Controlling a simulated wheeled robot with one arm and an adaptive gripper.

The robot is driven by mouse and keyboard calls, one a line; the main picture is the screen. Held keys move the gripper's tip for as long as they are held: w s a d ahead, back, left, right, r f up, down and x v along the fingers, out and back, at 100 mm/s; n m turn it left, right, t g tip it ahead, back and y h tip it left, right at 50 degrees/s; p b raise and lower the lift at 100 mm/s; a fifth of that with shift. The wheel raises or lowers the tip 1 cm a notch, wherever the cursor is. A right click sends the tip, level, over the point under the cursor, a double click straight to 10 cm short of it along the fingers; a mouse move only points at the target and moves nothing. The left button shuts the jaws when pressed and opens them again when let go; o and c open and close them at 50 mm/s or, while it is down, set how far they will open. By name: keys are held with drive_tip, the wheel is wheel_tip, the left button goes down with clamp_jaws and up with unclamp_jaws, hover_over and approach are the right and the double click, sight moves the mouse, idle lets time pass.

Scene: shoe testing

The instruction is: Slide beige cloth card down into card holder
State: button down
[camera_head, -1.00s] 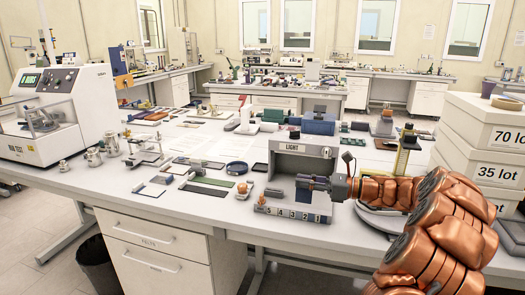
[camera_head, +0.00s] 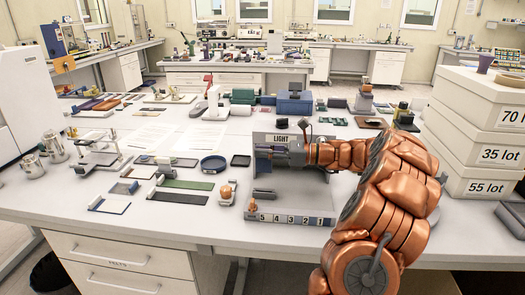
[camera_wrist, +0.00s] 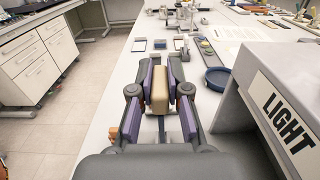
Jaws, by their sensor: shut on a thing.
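My gripper (camera_head: 264,152) is in front of the grey box marked LIGHT (camera_head: 302,139), above the bench, and covers part of that box in the head view. In the wrist view my gripper (camera_wrist: 160,92) is shut on a beige upright piece (camera_wrist: 160,100), held between its purple-lined fingers. This looks like the beige cloth card, seen nearly end-on; its lower part is hidden. A numbered strip (camera_head: 291,218) stands on the bench below the gripper. I cannot tell for sure which thing is the card holder.
The LIGHT box (camera_wrist: 285,115) is close on the right in the wrist view. A blue round dish (camera_head: 213,164), a green mat (camera_head: 188,184) and small white-edged cards (camera_head: 109,204) lie to the left. White lot boxes (camera_head: 489,150) stand at the right. The bench's front edge is near.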

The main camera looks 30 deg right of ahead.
sight(264, 168)
drive_tip(key=shift+r+p, duration=0.15)
drive_tip(key=shift+p, duration=0.5)
drive_tip(key=shift+f+b, duration=0.95)
drive_tip(key=shift+f, duration=2.1)
drive_tip(key=shift+p, duration=1.15)
drive_tip(key=shift+f+b, duration=0.3)
drive_tip(key=shift+f, duration=1.35)
drive_tip(key=c, duration=1.1)
unclamp_jaws()
drive_tip(key=shift+o, duration=0.2)
wheel_tip(264, 168, up, 10)
